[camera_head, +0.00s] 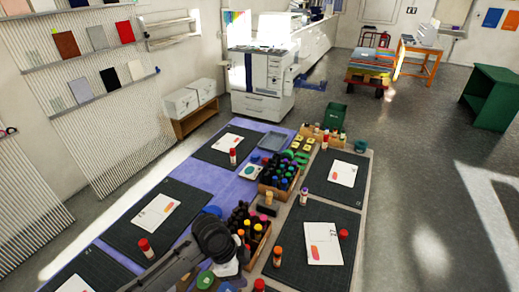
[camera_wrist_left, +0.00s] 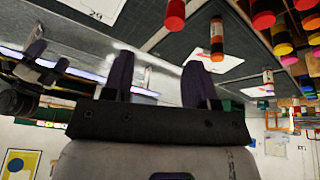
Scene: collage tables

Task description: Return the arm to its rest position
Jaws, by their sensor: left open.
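In the head view, my left arm comes in from the bottom left, and its dark wrist is over the near part of the table beside the bottle crates. In the left wrist view, my left gripper (camera_wrist_left: 157,78) has its two dark fingers spread, with nothing between them. That view is turned over, with the table along the top. At its left edge is what looks like my right gripper (camera_wrist_left: 48,58), small and dim; its jaws are hard to judge. My right arm is not clear in the head view.
The table holds dark mats (camera_head: 285,225), white cards (camera_head: 323,243), red-capped glue sticks (camera_head: 146,248) and wooden crates (camera_head: 292,188) of coloured bottles. Near my left wrist stands another crate (camera_head: 258,243). A printer (camera_head: 262,85) stands beyond. Open floor (camera_head: 420,190) lies to the right.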

